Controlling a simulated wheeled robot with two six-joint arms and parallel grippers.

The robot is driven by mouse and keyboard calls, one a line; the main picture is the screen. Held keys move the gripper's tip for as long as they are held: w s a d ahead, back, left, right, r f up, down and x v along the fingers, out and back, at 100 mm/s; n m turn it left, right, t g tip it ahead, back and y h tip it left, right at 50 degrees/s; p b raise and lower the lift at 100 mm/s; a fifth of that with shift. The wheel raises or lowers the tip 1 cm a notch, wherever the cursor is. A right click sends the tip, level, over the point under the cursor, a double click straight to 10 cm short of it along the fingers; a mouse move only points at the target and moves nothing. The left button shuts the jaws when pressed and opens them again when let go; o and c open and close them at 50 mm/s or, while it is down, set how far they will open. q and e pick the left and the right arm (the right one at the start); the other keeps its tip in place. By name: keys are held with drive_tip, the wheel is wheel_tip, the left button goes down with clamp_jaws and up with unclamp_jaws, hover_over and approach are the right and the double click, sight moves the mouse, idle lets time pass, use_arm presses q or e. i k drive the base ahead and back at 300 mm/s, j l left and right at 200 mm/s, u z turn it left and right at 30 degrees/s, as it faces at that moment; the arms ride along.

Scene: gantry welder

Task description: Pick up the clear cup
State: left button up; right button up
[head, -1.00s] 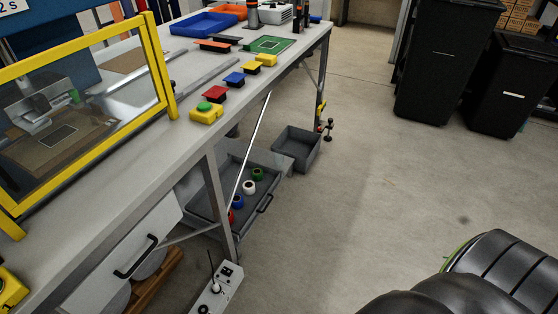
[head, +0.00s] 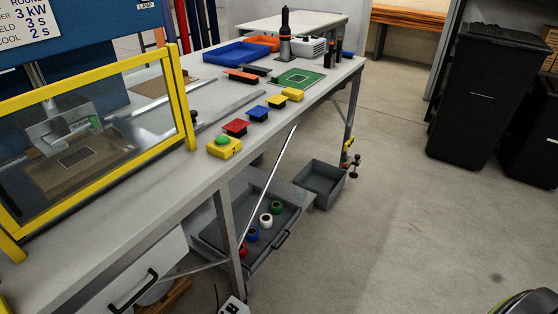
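I cannot make out a clear cup anywhere in the head view. Neither of my grippers is in view. The workbench (head: 140,206) runs from the lower left to the upper middle, and its top carries several items. Behind the yellow-framed clear guard (head: 100,128) at the left, the welder's head (head: 62,128) stands over a brown plate with a dark rectangle.
A yellow box with a green button (head: 224,147), a blue tray (head: 236,53) and a green board (head: 299,78) sit on the bench. An open drawer (head: 285,238) holding coloured rolls and a grey bin (head: 320,184) are below. Black bins (head: 477,100) stand right; the middle floor is clear.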

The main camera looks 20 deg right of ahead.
sight(300, 189)
drive_tip(key=i+l, duration=0.2)
drive_tip(key=l, duration=0.35)
drive_tip(key=i+l+u, duration=0.1)
drive_tip(key=l, duration=0.45)
drive_tip(key=i+l, duration=0.3)
drive_tip(key=l, duration=0.25)
drive_tip(key=i+l+u, duration=0.15)
drive_tip(key=l, duration=0.4)
drive_tip(key=i+l, duration=0.15)
drive_tip(key=l, duration=0.4)
drive_tip(key=i+l+u, duration=0.1)
drive_tip(key=l, duration=0.5)
drive_tip(key=i+l, duration=0.2)
drive_tip(key=l, duration=0.4)
drive_tip(key=i+l+u, duration=0.1)
drive_tip(key=l, duration=0.45)
